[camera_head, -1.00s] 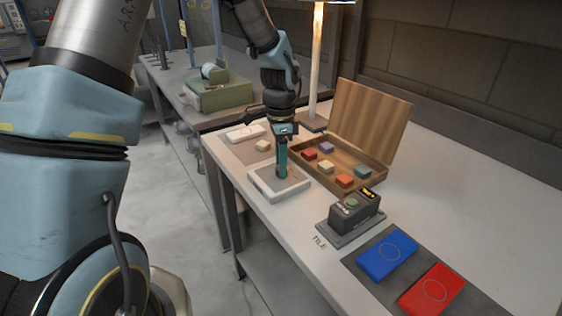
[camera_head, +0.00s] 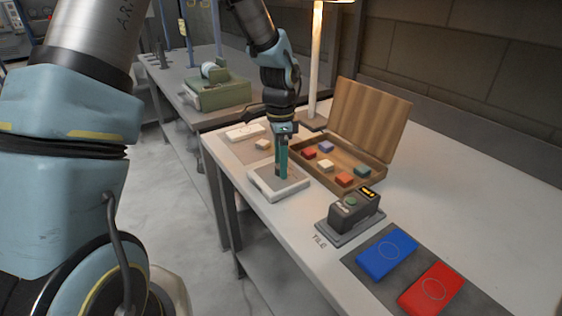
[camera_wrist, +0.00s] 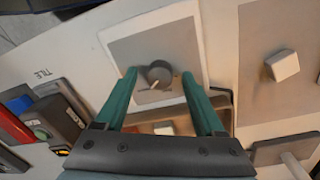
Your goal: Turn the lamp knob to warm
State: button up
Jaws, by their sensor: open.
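The lamp knob (camera_wrist: 158,74) is a round dark grey knob with a pale pointer line, on a grey plate with a white border (camera_wrist: 117,52). In the wrist view the pointer slants toward the lower left. My gripper (camera_wrist: 158,78) is open, its teal fingers on either side of the knob with a visible gap each side. In the head view my gripper (camera_head: 282,176) points down over the white-edged plate (camera_head: 290,191), and its fingers largely hide the knob. The lamp's pale post (camera_head: 316,70) rises behind; its shade is cut off at the top edge.
An open wooden box (camera_head: 318,168) with several coloured blocks stands just right of the gripper. A black device with a green button (camera_head: 352,208) and blue (camera_head: 387,253) and red (camera_head: 432,288) tiles lie nearer. The right side of the bench is clear.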

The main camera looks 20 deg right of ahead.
notch_tip(320, 180, up, 11)
jog(key=b, duration=0.1)
jog(key=shift+w+f+b, duration=0.15)
jog(key=shift+w+b, duration=0.15)
jog(key=shift+b, duration=0.1)
jog(key=s+a+f+n+t, duration=0.1)
jog(key=s+a+f+n, duration=0.1)
jog(key=a+n, duration=0.7)
jog(key=s+a+f+n+t, duration=0.1)
jog(key=a+n, duration=0.9)
jog(key=a, duration=1.1)
jog(key=shift+s+a+f, duration=0.35)
jog(key=shift+s+f, duration=0.55)
jog(key=shift+f, duration=0.05)
